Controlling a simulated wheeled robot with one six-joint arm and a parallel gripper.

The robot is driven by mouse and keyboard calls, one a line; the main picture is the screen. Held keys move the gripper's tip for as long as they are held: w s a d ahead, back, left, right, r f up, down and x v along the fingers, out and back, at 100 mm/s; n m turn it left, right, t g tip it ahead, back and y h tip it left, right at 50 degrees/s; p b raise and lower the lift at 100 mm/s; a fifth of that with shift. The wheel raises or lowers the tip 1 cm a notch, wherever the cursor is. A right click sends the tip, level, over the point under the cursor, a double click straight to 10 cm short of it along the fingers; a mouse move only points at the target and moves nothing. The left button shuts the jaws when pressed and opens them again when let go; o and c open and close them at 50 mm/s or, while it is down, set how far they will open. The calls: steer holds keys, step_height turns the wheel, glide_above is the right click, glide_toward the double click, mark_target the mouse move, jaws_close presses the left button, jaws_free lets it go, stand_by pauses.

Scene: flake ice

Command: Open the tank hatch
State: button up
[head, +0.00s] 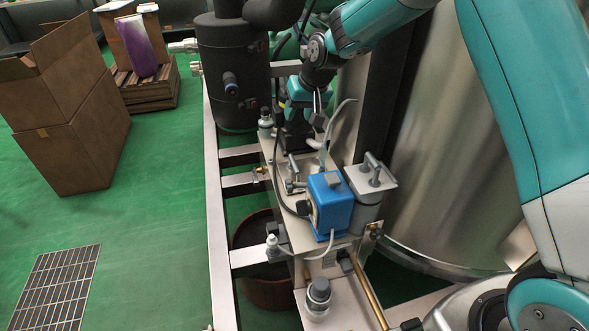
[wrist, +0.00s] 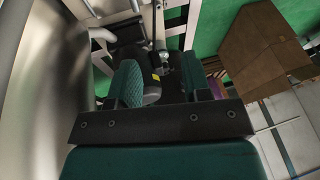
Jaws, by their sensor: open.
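A small grey tank (head: 366,212) stands beside the blue pump box. On top is a square grey lid (head: 388,181) with a raised bar handle (head: 373,167); it looks closed. I take this lid for the tank hatch. My gripper (head: 312,108) is behind and to the left of the lid, above the far end of the machine, and apart from the handle. In the wrist view my gripper (wrist: 165,82) is open, its two teal-padded fingers spread. A black fitting with a yellow mark (wrist: 156,77) shows between them, but I cannot tell whether it touches.
The blue pump box (head: 330,202) with hoses stands close left of the lid. A large steel drum (head: 440,150) is on the right. A black insulated cylinder (head: 235,70) stands behind. Cardboard boxes (head: 75,140) and a floor grate (head: 60,285) lie left; green floor between is clear.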

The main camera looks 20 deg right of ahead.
steer(key=w+d+f+m, duration=0.1)
steer(key=w+d+f, duration=0.1)
steer(key=w+f, duration=0.3)
glide_toward(294, 160)
steer(key=f, duration=0.1)
steer(key=shift+t, duration=0.3)
steer(key=x, duration=0.6)
steer(key=shift+a+f+b, duration=0.2)
steer(key=shift+f+b, duration=0.1)
steer(key=shift+b, duration=0.05)
steer(key=shift+w+a+f, duration=0.2)
steer(key=shift+w+f, duration=0.1)
steer(key=shift+f, duration=0.35)
steer(key=shift+c, duration=0.3)
jaws_close()
